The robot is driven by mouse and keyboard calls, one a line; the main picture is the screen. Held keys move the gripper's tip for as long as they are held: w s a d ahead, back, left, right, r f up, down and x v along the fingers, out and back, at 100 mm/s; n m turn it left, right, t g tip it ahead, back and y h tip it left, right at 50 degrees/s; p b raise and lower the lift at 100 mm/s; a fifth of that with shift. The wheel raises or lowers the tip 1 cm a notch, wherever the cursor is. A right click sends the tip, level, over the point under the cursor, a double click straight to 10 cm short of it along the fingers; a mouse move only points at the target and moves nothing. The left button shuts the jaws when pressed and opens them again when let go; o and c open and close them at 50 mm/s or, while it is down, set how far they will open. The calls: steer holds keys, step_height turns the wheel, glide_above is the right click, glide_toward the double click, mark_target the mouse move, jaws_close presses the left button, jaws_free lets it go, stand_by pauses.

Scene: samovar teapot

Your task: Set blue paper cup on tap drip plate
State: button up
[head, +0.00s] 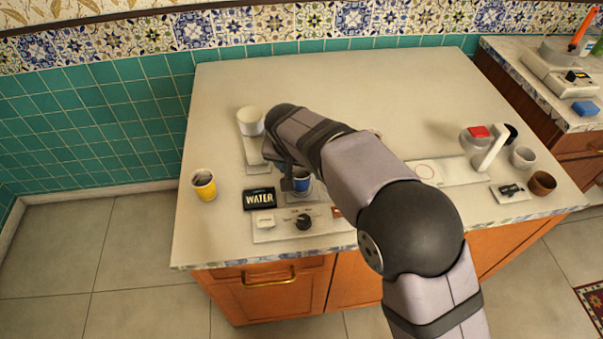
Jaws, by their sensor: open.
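The blue paper cup (302,185) stands upright behind the black knob, next to the WATER sign. Its upper part is partly hidden by my gripper. It appears to stand on a small pale plate (318,194), which looks like the drip plate, though my arm hides much of this area and the tap cannot be made out. My gripper (287,182) points down at the cup's left side, with its jaws open. Whether a finger touches the cup cannot be told.
A yellow cup (204,185) stands at the left. The WATER sign (259,199) and a panel with a black knob (304,222) are at the front. A white cylinder (250,121) stands behind. A white device with a red top (479,132) and cups are at the right.

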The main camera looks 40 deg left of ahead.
steer(key=v, duration=0.7)
steer(key=shift+s+r+b, duration=0.15)
steer(key=shift+r+b, duration=0.15)
steer(key=shift+b, duration=0.05)
steer(key=shift+d, duration=0.15)
steer(key=w+d+f+m+g+h, duration=0.1)
steer(key=w+d+f, duration=0.15)
steer(key=d, duration=1.15)
steer(key=w+d+f+m+g+h, duration=0.1)
steer(key=w+d+f, duration=0.15)
steer(key=d, duration=1.25)
steer(key=s+d+f+m+g, duration=0.1)
steer(key=s+d+f, duration=0.1)
steer(key=s+d, duration=0.4)
steer(key=s+d+f+m+g, duration=0.1)
steer(key=s+d+f, duration=0.2)
steer(key=d, duration=0.9)
steer(key=s, duration=0.3)
steer(key=shift+s+m, duration=0.3)
steer(key=shift+f, duration=0.1)
